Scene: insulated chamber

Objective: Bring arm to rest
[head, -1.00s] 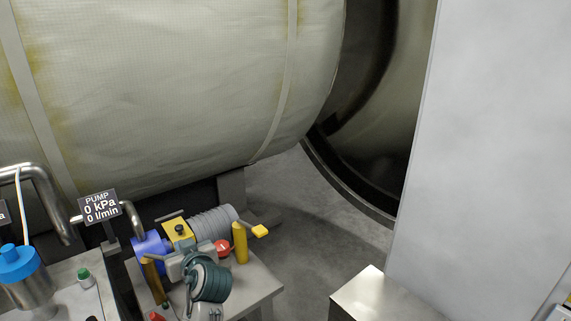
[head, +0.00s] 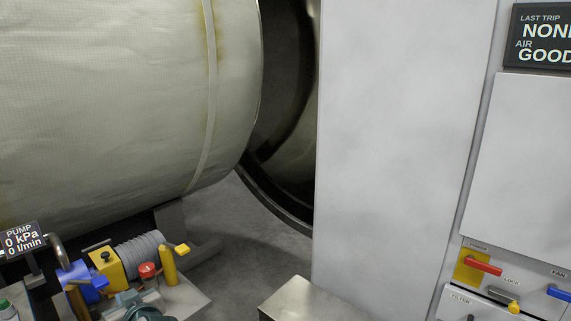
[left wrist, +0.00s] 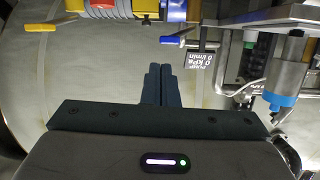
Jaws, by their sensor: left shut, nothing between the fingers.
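My left arm shows only as a small teal and grey part at the bottom edge of the head view, with the left gripper (head: 128,298) in front of the pump bench. In the left wrist view, the left gripper (left wrist: 161,84) has its two dark fingers together, with nothing between them. The pump's blue handle (left wrist: 178,40) and yellow handle (left wrist: 40,28) lie beyond the fingertips, apart from them. The rest of the left arm is out of view. My right gripper is in neither view.
The pump unit (head: 108,262) has a ribbed grey hose, a red knob (head: 148,270) and a yellow post (head: 169,268). Its sign (head: 22,240) reads 0 kPa. A metal box (head: 300,298) and a tall pale panel (head: 395,150) stand right. A wrapped cylinder (head: 110,100) fills the back.

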